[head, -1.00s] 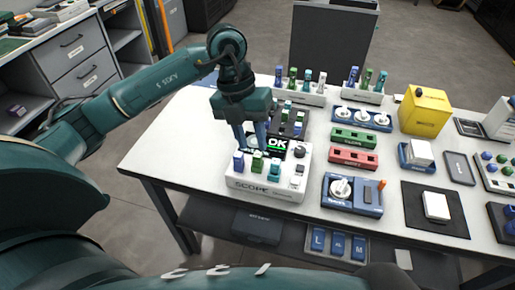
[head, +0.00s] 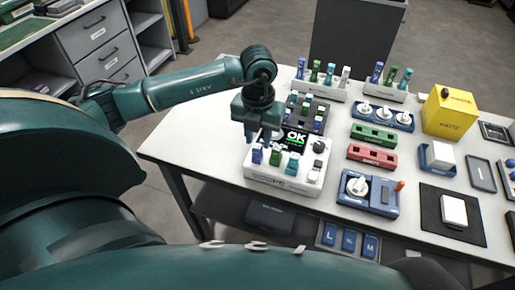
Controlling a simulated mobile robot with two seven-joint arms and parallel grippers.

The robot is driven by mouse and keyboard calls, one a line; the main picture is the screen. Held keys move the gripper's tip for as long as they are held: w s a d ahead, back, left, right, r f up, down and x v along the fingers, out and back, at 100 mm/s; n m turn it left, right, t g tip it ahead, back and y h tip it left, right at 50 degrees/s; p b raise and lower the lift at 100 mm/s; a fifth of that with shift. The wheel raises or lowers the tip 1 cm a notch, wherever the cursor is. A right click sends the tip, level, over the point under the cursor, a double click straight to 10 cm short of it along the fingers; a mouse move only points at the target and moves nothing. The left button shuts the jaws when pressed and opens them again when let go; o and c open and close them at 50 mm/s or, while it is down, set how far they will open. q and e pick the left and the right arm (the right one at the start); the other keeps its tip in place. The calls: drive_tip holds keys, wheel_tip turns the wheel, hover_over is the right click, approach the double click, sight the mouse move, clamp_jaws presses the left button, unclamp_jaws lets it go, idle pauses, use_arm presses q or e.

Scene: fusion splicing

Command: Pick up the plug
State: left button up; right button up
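Several small plug-like pieces stand in the front row of the white scope box: a purple one (head: 257,154), a green one (head: 275,155) and a teal one (head: 292,164). The box (head: 282,182) has a lit screen reading OK (head: 295,141). My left gripper (head: 263,140) points down over the back left of this box, just behind the purple and green pieces. Its two fingers look apart, with nothing visible between them. Contact with the box cannot be told. Which piece is the plug is not clear. My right gripper is out of view.
Behind the box lies a dark tray (head: 302,113) with small pieces. White racks with coloured pieces (head: 320,90) stand at the back. Green (head: 373,136) and red (head: 371,157) blocks, a blue device (head: 355,198) and a yellow waste box (head: 449,112) stand to the right.

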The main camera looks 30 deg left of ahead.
sight(257, 146)
use_arm(q)
drive_tip(key=f, duration=0.2)
drive_tip(key=shift+s+f, duration=0.2)
drive_tip(key=shift+f, duration=0.55)
drive_tip(key=c, duration=0.6)
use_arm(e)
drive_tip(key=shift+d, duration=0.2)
use_arm(q)
drive_tip(key=shift+r, duration=0.1)
wheel_tip(257, 146, up, 10)
drive_tip(key=shift+f+b, duration=0.1)
drive_tip(key=shift+b, duration=0.25)
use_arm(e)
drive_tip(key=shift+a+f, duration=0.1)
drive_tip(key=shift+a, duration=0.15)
